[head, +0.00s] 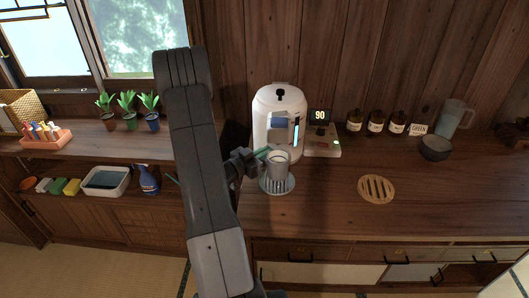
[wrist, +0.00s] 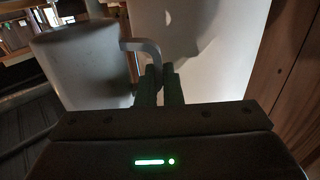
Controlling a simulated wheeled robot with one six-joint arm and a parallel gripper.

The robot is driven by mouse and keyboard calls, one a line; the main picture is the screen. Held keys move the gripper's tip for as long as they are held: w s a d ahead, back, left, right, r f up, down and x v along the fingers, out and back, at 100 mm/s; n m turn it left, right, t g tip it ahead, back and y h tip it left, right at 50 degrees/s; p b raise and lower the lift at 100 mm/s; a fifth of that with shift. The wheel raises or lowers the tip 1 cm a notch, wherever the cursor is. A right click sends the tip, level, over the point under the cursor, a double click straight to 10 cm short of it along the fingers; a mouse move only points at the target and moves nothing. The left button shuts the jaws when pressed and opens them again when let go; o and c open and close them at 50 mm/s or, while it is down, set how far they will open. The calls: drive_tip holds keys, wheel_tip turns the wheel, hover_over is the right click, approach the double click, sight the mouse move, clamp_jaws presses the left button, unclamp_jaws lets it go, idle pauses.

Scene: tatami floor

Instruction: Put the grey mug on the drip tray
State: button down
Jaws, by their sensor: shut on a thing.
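The grey mug (head: 279,168) is upright at the coffee machine's front, over the back part of the round slatted drip tray (head: 277,188). I cannot tell whether its base touches the tray. My gripper (head: 262,155) comes in from the left and is shut on the mug's handle. In the wrist view, the mug (wrist: 85,65) fills the left side, and its handle runs between the closed fingers of my gripper (wrist: 160,85). The mug's base is partly hidden there.
The white coffee machine (head: 279,100) stands just behind the mug. A scale with a display (head: 320,115) is to its right. A round wooden trivet (head: 376,189) lies further right, with jars (head: 376,122) and a dark bowl (head: 436,148) behind. The counter between tray and trivet is clear.

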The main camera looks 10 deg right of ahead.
drive_tip(key=shift+f+b, duration=0.65)
drive_tip(key=shift+b, duration=0.05)
drive_tip(key=c, duration=1.6)
unclamp_jaws()
drive_tip(key=shift+r, duration=0.15)
drive_tip(key=shift+r+p, duration=0.5)
drive_tip(key=shift+p, duration=0.1)
drive_tip(key=shift+s+a+r, duration=0.1)
drive_tip(key=shift+a+r, duration=0.1)
drive_tip(key=b+v, duration=0.1)
drive_tip(key=v, duration=1)
drive_tip(key=shift+s+a+f+b, duration=0.1)
drive_tip(key=shift+s+a+b, duration=0.05)
drive_tip(key=shift+a+b, duration=0.15)
